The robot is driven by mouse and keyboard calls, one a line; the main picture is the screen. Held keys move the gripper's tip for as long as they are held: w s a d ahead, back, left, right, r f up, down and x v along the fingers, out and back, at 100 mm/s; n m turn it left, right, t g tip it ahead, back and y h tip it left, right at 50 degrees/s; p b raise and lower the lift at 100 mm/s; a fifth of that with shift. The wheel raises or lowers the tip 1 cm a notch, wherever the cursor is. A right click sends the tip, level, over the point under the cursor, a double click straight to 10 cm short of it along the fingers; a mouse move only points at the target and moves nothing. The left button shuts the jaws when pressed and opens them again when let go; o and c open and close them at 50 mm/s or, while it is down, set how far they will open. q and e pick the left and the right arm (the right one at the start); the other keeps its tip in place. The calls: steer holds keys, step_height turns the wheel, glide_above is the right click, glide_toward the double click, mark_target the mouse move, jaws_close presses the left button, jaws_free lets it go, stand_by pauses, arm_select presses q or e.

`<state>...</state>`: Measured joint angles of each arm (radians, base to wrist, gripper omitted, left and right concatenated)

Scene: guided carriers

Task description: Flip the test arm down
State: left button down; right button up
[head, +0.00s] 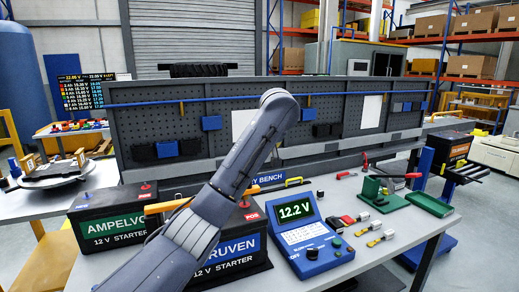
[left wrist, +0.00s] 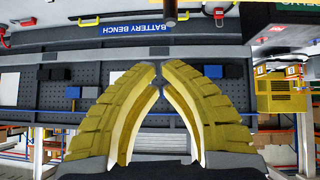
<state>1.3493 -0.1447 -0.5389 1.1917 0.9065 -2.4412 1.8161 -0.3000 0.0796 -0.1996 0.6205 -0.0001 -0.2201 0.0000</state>
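An orange bar (head: 168,206) shows above the batteries, partly behind my left arm. I cannot tell for sure whether it is the test arm. A blue tester (head: 312,240) reading 12.2 V stands on the bench beside the RUVEN battery (head: 243,250). My left arm crosses the head view and hides its own gripper there. In the left wrist view, my left gripper (left wrist: 160,66) has its yellow fingertips together, with nothing visible between them. A dark rod end (left wrist: 170,12) hangs into the top of that view, apart from the fingertips. My right gripper is not in view.
The AMPELVO battery (head: 110,222) stands at the left of the bench (head: 395,250). A green device with a red handle (head: 383,190), a green tray (head: 430,204) and small red and yellow connectors (head: 360,218) lie to the right. A pegboard (head: 190,120) stands behind.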

arm_select(q)
steer(key=shift+v, duration=1.05)
